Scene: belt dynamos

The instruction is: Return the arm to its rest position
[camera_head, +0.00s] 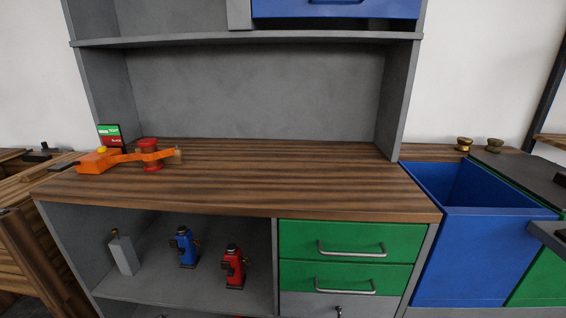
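Neither of my grippers shows in the head view, and I cannot see any arm link that is clearly mine. The wooden workbench top (250,185) lies in front of me with most of its surface bare. An orange device (97,162) with an orange arm reaching right sits at its left end. A red spool-shaped part (150,155) stands by that arm; whether they are joined is unclear. A small green and red box or sign (110,135) stands behind them.
A grey shelf (240,40) spans above the bench, carrying a blue case (335,9). Grey (123,254), blue (184,248) and red (233,267) jack-like items stand in the open compartment below. Green drawers (345,241) are beside it. A blue bin (470,260) stands right.

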